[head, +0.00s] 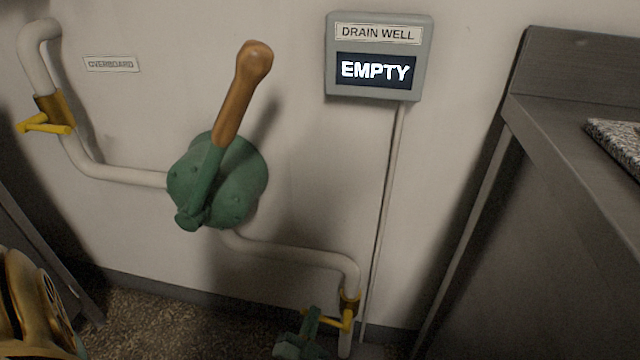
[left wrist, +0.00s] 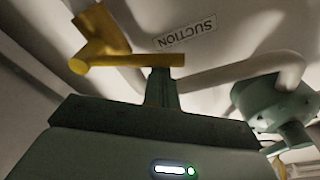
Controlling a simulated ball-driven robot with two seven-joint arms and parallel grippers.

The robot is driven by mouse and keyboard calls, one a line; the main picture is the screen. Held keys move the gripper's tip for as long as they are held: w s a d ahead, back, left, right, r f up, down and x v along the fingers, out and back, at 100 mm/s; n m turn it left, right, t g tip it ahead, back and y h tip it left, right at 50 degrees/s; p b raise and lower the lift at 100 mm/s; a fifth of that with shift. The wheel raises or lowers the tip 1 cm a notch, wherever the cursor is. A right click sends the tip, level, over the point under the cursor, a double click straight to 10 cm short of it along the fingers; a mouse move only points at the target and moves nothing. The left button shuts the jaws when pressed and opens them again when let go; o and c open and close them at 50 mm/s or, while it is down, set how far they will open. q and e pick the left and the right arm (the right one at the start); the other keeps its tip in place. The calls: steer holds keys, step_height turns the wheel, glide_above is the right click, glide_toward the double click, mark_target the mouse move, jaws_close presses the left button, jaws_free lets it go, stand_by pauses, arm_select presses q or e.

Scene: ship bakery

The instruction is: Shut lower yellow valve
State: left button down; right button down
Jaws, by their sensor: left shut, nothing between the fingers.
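The lower yellow valve (head: 348,308) sits on the white pipe at the bottom right of the pump in the head view. Its yellow handle (head: 335,321) points left, across the pipe. In the left wrist view the yellow handle (left wrist: 125,60) lies level across the picture, with the valve body (left wrist: 100,32) at its left. My green left gripper (head: 314,312) is at the handle's free end. Its shut fingers (left wrist: 161,74) meet the handle near its right end in the picture, with nothing between them; touching or just apart, I cannot tell. My right gripper is out of view.
A green pump (head: 240,180) with a wooden-gripped lever (head: 245,85) stands out from the wall. An upper yellow valve (head: 50,115) is at left, near the OVERBOARD label (head: 111,64). The DRAIN WELL box (head: 378,85) reads EMPTY. A steel counter (head: 570,130) stands at right. The wrist view shows a SUCTION label (left wrist: 186,33).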

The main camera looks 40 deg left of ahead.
arm_select(q)
steer(key=f, duration=0.2)
steer(key=a+f, duration=0.1)
steer(key=shift+s+f, duration=0.1)
steer(key=shift+s, duration=0.3)
steer(key=shift+f, duration=0.1)
steer(key=shift+s+f, duration=0.1)
stand_by(0.4)
